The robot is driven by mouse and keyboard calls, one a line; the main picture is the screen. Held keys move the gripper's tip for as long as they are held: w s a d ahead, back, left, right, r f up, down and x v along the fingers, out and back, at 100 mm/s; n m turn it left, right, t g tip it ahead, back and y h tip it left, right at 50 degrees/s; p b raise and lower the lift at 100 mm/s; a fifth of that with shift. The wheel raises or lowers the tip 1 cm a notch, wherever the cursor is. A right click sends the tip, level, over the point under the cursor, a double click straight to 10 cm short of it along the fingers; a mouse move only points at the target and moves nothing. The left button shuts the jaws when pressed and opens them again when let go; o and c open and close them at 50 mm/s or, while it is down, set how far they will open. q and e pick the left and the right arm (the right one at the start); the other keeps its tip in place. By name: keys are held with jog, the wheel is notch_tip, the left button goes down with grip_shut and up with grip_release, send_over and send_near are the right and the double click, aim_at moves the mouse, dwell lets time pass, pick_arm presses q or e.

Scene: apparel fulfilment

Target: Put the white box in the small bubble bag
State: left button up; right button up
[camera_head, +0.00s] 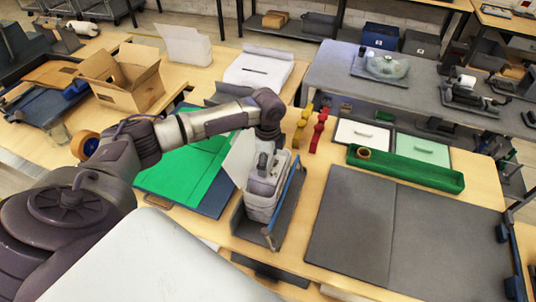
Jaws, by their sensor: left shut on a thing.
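My left gripper (262,215) reaches down into a grey tray-like holder with a blue edge (292,190) at the middle of the near table. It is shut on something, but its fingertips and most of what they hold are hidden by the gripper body. A white flat-sided thing (240,158) stands just left of the gripper. I cannot tell whether it is the white box or part of a bag, or whether the fingers touch it. I cannot pick out the small bubble bag for certain. My right gripper is not in view.
A green sheet (185,165) lies left of the holder. A dark grey mat (405,232) lies bare on the right. A green tray (410,170) holds a tape roll (364,154). Red (318,130) and yellow (302,128) items stand behind the gripper. An open cardboard box (142,92) stands back left.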

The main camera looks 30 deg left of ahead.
pick_arm(q)
notch_tip(320, 180, down, 8)
jog(key=b, duration=0.3)
jog(key=shift+f+b, duration=0.25)
jog(key=shift+b, duration=0.1)
jog(key=o, duration=1.7)
jog(key=shift+r, duration=0.1)
notch_tip(320, 180, up, 7)
jog(key=p, duration=0.7)
